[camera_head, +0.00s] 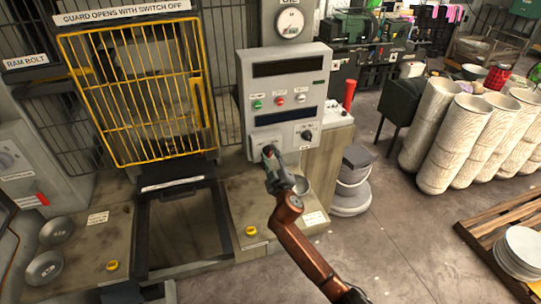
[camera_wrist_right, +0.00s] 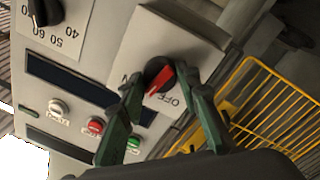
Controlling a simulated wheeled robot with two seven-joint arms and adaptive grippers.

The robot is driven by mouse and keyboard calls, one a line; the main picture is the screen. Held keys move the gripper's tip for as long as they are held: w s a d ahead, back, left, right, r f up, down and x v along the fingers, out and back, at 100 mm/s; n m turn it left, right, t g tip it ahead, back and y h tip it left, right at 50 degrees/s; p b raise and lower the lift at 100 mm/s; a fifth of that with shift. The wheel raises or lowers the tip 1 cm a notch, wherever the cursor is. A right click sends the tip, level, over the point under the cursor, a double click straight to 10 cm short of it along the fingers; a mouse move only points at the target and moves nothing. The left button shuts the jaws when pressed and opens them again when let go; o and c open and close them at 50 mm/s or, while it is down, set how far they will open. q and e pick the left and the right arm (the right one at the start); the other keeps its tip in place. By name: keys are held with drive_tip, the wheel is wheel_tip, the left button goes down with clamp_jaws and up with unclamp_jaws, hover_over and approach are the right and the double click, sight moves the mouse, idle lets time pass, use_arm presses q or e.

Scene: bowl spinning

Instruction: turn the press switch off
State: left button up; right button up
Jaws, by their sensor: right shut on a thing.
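The grey control panel (camera_head: 289,95) stands right of the yellow guard. The press switch (camera_wrist_right: 158,76) is a black knob with a red pointer, on a pale plate with an OFF label beside it in the right wrist view. The exact setting of the pointer is hard to tell. My left gripper is not in view.
The yellow guard (camera_head: 140,90) stands left of the panel. Another black knob (camera_head: 307,135) and green, red (camera_head: 280,101) and white buttons are on the panel. Grey buckets (camera_head: 352,185) stand right of the bench. The floor further right is clear up to a pallet (camera_head: 480,235).

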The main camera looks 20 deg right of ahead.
drive_tip(key=n, duration=0.6)
drive_tip(key=shift+y+p, duration=0.3)
drive_tip(key=shift+p, duration=0.1)
drive_tip(key=n+p, duration=0.1)
drive_tip(key=n, duration=0.5)
drive_tip(key=shift+f+y, duration=0.2)
drive_tip(key=shift+y, duration=0.1)
drive_tip(key=shift+n, duration=0.4)
drive_tip(key=o, duration=1.2)
drive_tip(key=shift+c, duration=0.2)
drive_tip(key=shift+r, duration=0.1)
drive_tip(key=s, duration=1.2)
drive_tip(key=shift+d+f, duration=0.25)
drive_tip(key=shift+f, duration=0.2)
